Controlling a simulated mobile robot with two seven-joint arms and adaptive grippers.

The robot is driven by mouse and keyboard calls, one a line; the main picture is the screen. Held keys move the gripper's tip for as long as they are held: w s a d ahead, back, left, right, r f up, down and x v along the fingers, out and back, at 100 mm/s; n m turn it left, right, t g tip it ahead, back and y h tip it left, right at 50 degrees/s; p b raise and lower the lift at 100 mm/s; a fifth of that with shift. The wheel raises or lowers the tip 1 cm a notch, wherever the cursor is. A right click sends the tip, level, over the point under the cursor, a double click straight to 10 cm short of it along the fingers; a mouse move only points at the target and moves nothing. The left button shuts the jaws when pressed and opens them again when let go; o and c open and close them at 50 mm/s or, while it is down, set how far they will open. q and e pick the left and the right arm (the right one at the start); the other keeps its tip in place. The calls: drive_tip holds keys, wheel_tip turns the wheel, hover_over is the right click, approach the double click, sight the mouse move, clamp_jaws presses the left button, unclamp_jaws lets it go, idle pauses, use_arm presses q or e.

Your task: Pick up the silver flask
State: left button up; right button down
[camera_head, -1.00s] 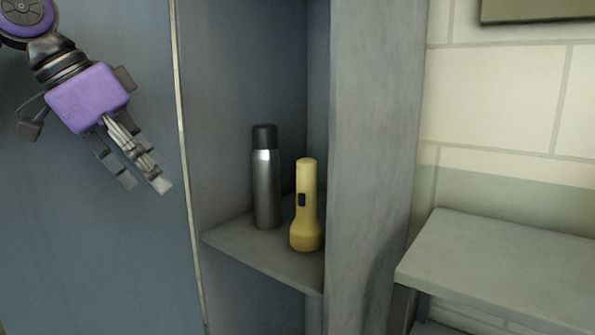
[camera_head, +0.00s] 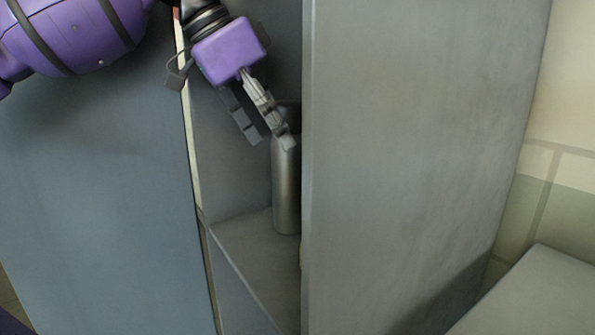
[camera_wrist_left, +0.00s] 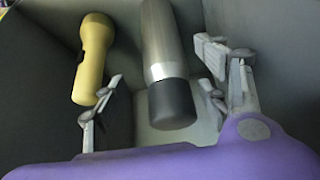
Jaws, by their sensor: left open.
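The silver flask (camera_head: 286,190) stands upright on the locker shelf (camera_head: 243,243), close to the grey side panel. My left gripper (camera_head: 268,143) is open in front of its upper part and partly covers its dark cap. In the left wrist view, the flask (camera_wrist_left: 160,38) with its black cap (camera_wrist_left: 171,103) points into the space between the spread fingers (camera_wrist_left: 155,92). I cannot tell whether either finger touches it. My right gripper is not in view.
A yellow flashlight (camera_wrist_left: 93,58) stands beside the flask, near one finger; the side panel (camera_head: 410,150) hides it in the head view. The blue-grey door (camera_head: 90,200) is at left. A grey bench (camera_head: 535,295) is at lower right.

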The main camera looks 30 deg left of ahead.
sight(289, 156)
use_arm(q)
drive_tip(key=shift+w+f, duration=0.2)
drive_tip(key=shift+f, duration=0.4)
drive_tip(key=x, duration=0.4)
drive_tip(key=shift+w+f+b, duration=0.2)
drive_tip(key=shift+w+b, duration=0.1)
drive_tip(key=shift+b, duration=0.1)
drive_tip(key=shift+w+f, duration=0.1)
drive_tip(key=shift+f, duration=0.05)
drive_tip(key=c, duration=1.5)
drive_tip(key=shift+c, duration=0.7)
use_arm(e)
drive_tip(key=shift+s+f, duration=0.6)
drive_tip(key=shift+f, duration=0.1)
